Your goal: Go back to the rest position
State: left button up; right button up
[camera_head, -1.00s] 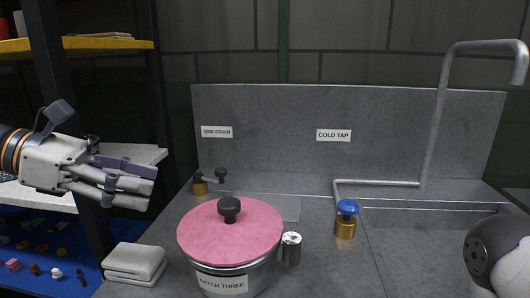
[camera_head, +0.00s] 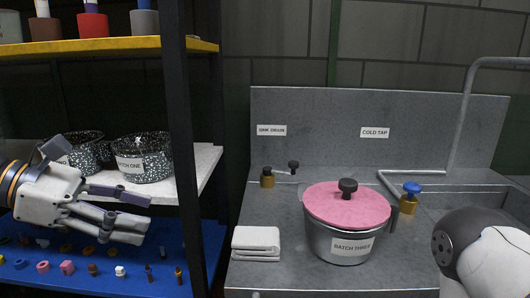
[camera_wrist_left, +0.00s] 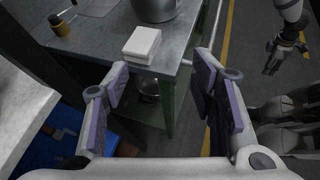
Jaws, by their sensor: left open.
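My left gripper (camera_head: 143,213) is at the left of the head view, open and empty, in front of the shelf unit. In the left wrist view its two fingers (camera_wrist_left: 162,88) stand wide apart with nothing between them. My right gripper (camera_wrist_left: 286,56) shows small and dark at the top right of the left wrist view; its jaw state is unclear. The pot labelled BATCH THREE (camera_head: 338,244) stands on the grey counter with a pink lid (camera_head: 347,208) on it, well right of my left gripper.
A folded white cloth (camera_head: 256,242) lies on the counter's left front. Speckled pots (camera_head: 145,160) stand on the white shelf (camera_head: 196,178), just behind my left gripper. Small parts lie on the blue shelf (camera_head: 130,284).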

pick_arm(q)
jog(key=s+d+f+m+g+y, duration=0.1)
jog(key=d+f+m, duration=0.1)
jog(key=d+f, duration=0.35)
jog(key=d+f+m+g+y, duration=0.1)
jog(key=d+f+y, duration=0.1)
jog(key=f, duration=0.7)
jog(key=s+d+f+m+g+y, duration=0.1)
jog(key=s+f+m, duration=0.1)
jog(key=s+f, duration=0.35)
jog(key=s+f+m+g+y, duration=0.1)
jog(key=s+f+m, duration=0.15)
jog(key=f, duration=0.55)
jog(key=s+a+f+m+y, duration=0.2)
jog(key=s+a+f+m, duration=0.1)
jog(key=s, duration=0.4)
jog(key=s+a+f+m+g+y, duration=0.1)
jog(key=s+a+f+m+y, duration=0.1)
jog(key=s, duration=0.5)
jog(key=s+a+f+m+y, duration=0.3)
jog(key=s+f+m, duration=0.3)
jog(key=s+m, duration=0.2)
jog(key=shift+a+f+g, duration=0.25)
jog(key=shift+a+g, duration=0.15)
jog(key=shift+a, duration=0.05)
jog(key=shift+s, duration=0.1)
